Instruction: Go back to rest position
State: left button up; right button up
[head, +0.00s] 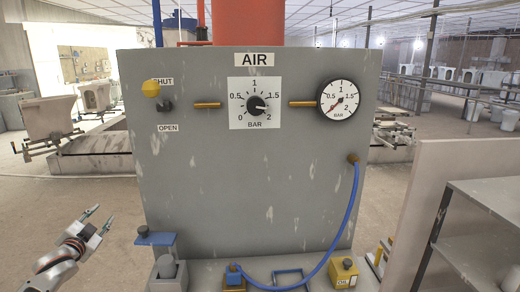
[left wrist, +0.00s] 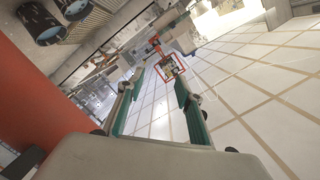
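My left gripper (head: 99,217) is low at the left in the head view, left of the grey air panel (head: 230,200) and apart from it. Its two fingers are spread with nothing between them. In the left wrist view the open fingers (left wrist: 156,105) show against a tiled floor, also empty. My right gripper is in neither view.
A blue hose (head: 350,215) hangs to the ledge, near an oil box (head: 343,272). A shelf (head: 475,250) stands right. Floor at left is clear.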

pick_arm(q)
jog(key=s+d+f+g+h, duration=0.2)
jog(key=s+d+f, duration=0.8)
jog(key=d+f, duration=0.15)
jog(key=s+d+f+g+h, duration=0.1)
jog(key=s+d+f+h, duration=0.1)
jog(key=s+d+f, duration=1)
jog(key=s+d+f+n+g+h+p, duration=0.1)
jog(key=s+d, duration=0.5)
jog(key=s, duration=0.4)
jog(key=s+d+f+n+g+h+p, duration=0.1)
jog(key=s+d+f+p, duration=0.1)
jog(key=s+d, duration=0.5)
jog(key=s, duration=0.3)
jog(key=shift+f+n+g, duration=0.25)
jog(key=shift+n+g, duration=0.05)
jog(key=shift+g, duration=0.1)
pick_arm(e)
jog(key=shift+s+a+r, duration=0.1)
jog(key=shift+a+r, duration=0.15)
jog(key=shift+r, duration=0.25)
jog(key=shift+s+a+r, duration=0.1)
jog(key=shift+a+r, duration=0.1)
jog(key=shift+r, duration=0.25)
pick_arm(q)
jog(key=shift+w+d, duration=0.1)
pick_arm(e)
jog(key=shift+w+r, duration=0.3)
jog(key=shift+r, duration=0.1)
